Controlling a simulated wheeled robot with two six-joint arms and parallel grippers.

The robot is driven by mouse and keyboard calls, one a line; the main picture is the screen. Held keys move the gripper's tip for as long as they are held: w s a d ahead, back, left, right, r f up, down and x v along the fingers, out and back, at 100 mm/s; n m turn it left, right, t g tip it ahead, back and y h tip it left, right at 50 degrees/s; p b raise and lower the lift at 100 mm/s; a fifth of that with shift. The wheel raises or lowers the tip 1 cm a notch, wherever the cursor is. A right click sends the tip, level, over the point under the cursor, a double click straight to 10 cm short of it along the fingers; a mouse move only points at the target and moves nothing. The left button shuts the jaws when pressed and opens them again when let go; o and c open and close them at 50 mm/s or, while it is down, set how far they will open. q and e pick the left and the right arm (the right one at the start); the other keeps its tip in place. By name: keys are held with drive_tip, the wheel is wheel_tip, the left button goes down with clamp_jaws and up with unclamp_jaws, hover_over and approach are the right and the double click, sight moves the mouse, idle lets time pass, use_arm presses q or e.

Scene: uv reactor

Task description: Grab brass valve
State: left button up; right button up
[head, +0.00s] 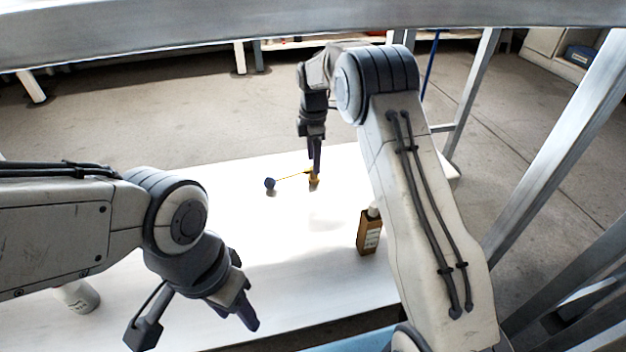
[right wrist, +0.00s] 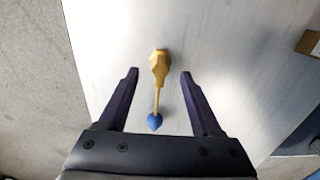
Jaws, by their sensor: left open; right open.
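The brass valve (head: 314,181) lies on the white table, with a thin yellow stem running left to a blue knob (head: 270,184). In the right wrist view the brass valve (right wrist: 159,66) shows as a yellow body, its stem and blue knob (right wrist: 154,121) pointing toward my gripper's palm. My right gripper (head: 315,172) is open over the valve, with its fingers (right wrist: 159,75) on either side and a gap to each. I cannot tell its exact height above the table. My left gripper (head: 246,306) is open and empty over the near left of the table, away from the valve.
A brown bottle with a pale cap (head: 369,232) stands on the white table (head: 235,215) right of the valve. A pale cylinder (head: 77,297) is at the left, partly under my left arm. Metal frame bars (head: 560,140) stand at the right. The table's middle is clear.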

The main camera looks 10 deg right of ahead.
sight(312, 179)
wheel_tip(312, 179, down, 4)
drive_tip(key=shift+f+b, duration=0.2)
drive_tip(key=shift+b, duration=1.05)
drive_tip(key=shift+r, duration=0.1)
clamp_jaws()
